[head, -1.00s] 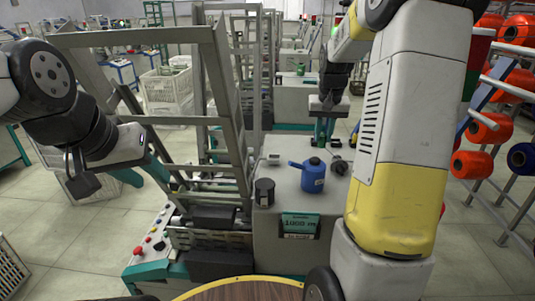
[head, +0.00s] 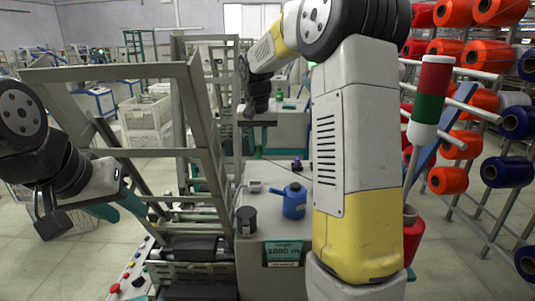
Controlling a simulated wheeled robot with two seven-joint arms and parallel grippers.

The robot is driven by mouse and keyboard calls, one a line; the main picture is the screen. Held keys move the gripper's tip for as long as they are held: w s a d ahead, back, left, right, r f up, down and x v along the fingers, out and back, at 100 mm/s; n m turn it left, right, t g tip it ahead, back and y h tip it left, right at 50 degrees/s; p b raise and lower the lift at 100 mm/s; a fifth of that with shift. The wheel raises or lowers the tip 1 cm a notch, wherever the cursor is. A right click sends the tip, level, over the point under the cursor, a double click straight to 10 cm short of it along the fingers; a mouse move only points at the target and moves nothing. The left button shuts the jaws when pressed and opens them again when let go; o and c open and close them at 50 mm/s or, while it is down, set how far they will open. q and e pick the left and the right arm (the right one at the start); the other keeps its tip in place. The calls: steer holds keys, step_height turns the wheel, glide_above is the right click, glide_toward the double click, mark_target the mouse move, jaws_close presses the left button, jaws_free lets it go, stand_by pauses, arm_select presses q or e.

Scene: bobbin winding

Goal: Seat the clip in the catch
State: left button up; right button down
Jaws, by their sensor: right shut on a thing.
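My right gripper (head: 258,148) hangs above the far end of the grey machine top (head: 268,222), its fingers pointing down. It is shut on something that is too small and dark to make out. I cannot pick out the clip or the catch with certainty. A small dark purple piece (head: 297,163) stands on the machine top, to the right of this gripper. My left gripper (head: 130,207) is at the left, beside the slanted metal frame, with teal fingers toward the machine. Its finger gap cannot be made out.
A blue oil can (head: 293,203) and a black cup (head: 246,221) stand on the machine top near a display (head: 284,252). The slanted metal frame (head: 205,130) rises at left. A red, green and white signal lamp (head: 429,100) and thread cones (head: 460,145) stand right.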

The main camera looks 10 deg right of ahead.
steer(key=shift+a+f, duration=0.2)
steer(key=shift+f, duration=0.9)
steer(key=shift+a+f, duration=0.25)
steer(key=shift+f, duration=0.8)
steer(key=shift+a+f, duration=0.2)
steer(key=shift+f, duration=0.9)
steer(key=shift+f, duration=0.35)
steer(key=shift+f, duration=1.65)
steer(key=c, duration=1.2)
jaws_free()
steer(key=shift+r, duration=0.1)
steer(key=v, duration=0.7)
steer(key=shift+r, duration=0.3)
